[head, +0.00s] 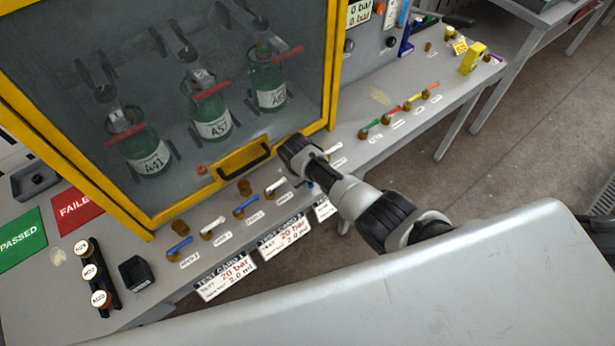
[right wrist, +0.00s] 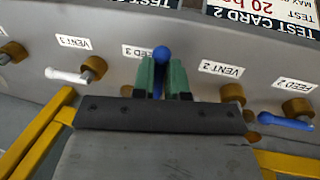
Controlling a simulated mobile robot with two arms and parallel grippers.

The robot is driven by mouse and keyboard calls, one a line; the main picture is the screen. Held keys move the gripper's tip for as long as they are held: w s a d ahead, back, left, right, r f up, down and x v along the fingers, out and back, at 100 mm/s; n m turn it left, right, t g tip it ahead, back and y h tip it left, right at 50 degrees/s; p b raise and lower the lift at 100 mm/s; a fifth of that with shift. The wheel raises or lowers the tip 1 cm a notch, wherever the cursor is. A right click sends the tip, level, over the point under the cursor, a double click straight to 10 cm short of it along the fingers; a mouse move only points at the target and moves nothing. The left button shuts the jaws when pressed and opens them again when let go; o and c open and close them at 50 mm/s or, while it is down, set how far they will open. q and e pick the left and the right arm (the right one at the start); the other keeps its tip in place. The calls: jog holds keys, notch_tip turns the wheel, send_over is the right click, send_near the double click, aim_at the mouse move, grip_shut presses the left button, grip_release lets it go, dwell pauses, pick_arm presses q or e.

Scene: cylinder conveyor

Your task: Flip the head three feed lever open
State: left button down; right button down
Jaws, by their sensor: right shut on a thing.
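The head three feed lever (right wrist: 161,54) is blue, and its rounded end shows between the green fingertips of my right gripper (right wrist: 162,78). The fingers are shut on it from both sides. Its end points up in the right wrist view, beside the FEED 3 label (right wrist: 146,52); its pivot is hidden behind the gripper. In the head view my right gripper (head: 304,172) is at the front of the yellow-framed cabinet, covering most of this lever. My left gripper is not in view.
The white vent 3 lever (right wrist: 66,75) and the blue feed 2 lever (right wrist: 285,122) flank it. The yellow cabinet (head: 334,60) with green bottles stands close behind. Test cards (head: 226,277) hang on the bench front. Coloured levers (head: 410,105) stand farther right.

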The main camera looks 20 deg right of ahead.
dwell(0.3)
jog(key=c, duration=1.1)
grip_release()
jog(key=shift+c, duration=0.2)
jog(key=shift+r, duration=0.1)
notch_tip(320, 180, up, 10)
jog(key=a, duration=0.2)
jog(key=shift+s+r+p, duration=0.25)
jog(key=shift+s+p, duration=0.05)
jog(key=shift+p, duration=0.15)
